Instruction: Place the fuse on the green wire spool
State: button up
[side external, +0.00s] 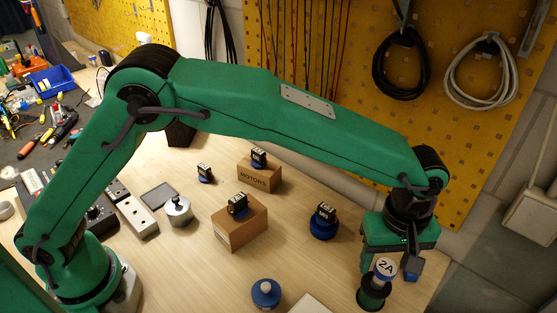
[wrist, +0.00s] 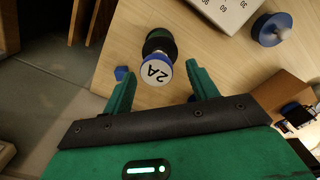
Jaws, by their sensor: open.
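The fuse (side external: 385,268), a short blue cylinder with a white top marked 2A, stands upright on the green wire spool (side external: 372,294) near the right front of the bench. In the wrist view the fuse (wrist: 157,70) covers part of the dark green spool (wrist: 160,40) and looks seated on it. My gripper (side external: 391,260) is open, its fingers on either side of the fuse. In the wrist view, gaps show between the fuse and both fingertips of my gripper (wrist: 156,76). The wrist view shows no finger touching it.
A small blue block (side external: 410,276) lies beside the spool, near the bench edge. A blue spool (side external: 266,293) stands to the left. Small motors sit on two cardboard boxes (side external: 238,230), (side external: 262,176), and another on a blue round base (side external: 323,228). Clear wood lies between them.

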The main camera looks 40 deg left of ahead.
aim_at(382, 265)
notch_tip(382, 265, up, 8)
dwell(0.4)
dwell(0.5)
jog(key=s+a+r+m+t, duration=0.1)
jog(key=a+r, duration=0.2)
jog(key=a, duration=0.5)
jog(key=a+r+m+t+h, duration=0.15)
jog(key=a+r, duration=0.25)
jog(key=a, duration=0.4)
jog(key=s+a+r+m, duration=0.1)
jog(key=a+r+m, duration=0.15)
jog(key=a, duration=0.55)
jog(key=s+a+f+m+t+y, duration=0.1)
jog(key=s+a+f+m+t, duration=0.2)
jog(key=s+a, duration=1.1)
jog(key=shift+a+f+m, duration=0.5)
jog(key=shift+a+f, duration=0.05)
jog(key=shift+a, duration=0.45)
